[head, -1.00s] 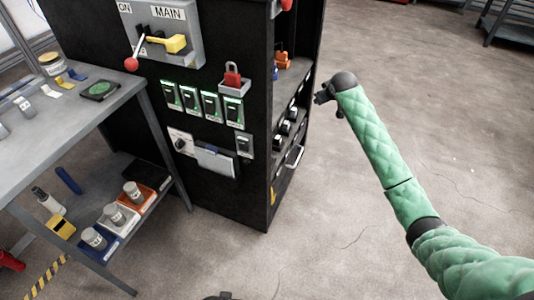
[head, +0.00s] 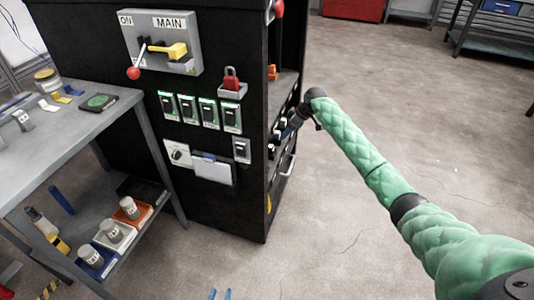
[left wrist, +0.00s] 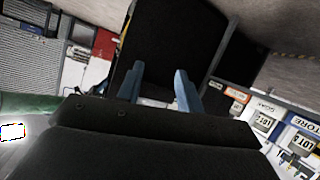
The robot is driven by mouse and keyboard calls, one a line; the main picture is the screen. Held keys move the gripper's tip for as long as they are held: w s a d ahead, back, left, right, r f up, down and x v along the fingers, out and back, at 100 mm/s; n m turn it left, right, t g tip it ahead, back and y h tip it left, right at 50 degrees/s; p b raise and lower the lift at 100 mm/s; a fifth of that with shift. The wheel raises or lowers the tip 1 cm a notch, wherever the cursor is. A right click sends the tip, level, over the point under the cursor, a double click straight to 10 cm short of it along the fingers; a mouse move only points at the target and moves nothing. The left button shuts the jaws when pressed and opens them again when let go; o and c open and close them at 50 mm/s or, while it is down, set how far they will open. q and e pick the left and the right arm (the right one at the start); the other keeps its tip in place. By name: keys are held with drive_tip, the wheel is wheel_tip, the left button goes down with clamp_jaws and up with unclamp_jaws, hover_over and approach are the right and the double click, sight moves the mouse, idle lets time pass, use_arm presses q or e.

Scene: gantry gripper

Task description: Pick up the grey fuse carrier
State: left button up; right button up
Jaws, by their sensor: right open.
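Several small dark and pale pieces (head: 277,139) sit in the open side of the black cabinet. I cannot tell which one, if any, is the grey fuse carrier. My right gripper (head: 294,122) is at that open side, close to these pieces. It is open, small and partly hidden by its own wrist; I cannot tell whether it touches one. My left gripper (head: 220,294) shows only its blue fingertips at the bottom edge of the head view. In the left wrist view its two blue fingers (left wrist: 159,88) are apart with nothing seen between them.
The black cabinet (head: 110,60) carries a MAIN switch (head: 166,48), a red padlock (head: 231,79) and green-lit switches (head: 188,108). A grey table (head: 60,130) stands left, with grey cylinders (head: 113,231) on coloured bases on its lower shelf.

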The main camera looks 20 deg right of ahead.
approach(271, 146)
wheel_tip(271, 146, down, 3)
drive_tip(key=a, duration=0.1)
drive_tip(key=shift+n, duration=0.3)
drive_tip(key=b+x, duration=0.1)
drive_tip(key=x, duration=0.4)
drive_tip(key=shift+w+a+b, duration=0.15)
drive_tip(key=shift+w+b, duration=0.2)
drive_tip(key=shift+w, duration=0.05)
use_arm(q)
drive_tip(key=w+r+t, duration=0.2)
drive_tip(key=r+t, duration=0.1)
drive_tip(key=r, duration=0.6)
drive_tip(key=w+r+t+h, duration=0.1)
drive_tip(key=w+r+t, duration=0.2)
drive_tip(key=r, duration=0.7)
drive_tip(key=shift+w+t, duration=0.25)
drive_tip(key=shift+t, duration=0.05)
use_arm(e)
drive_tip(key=c, duration=1)
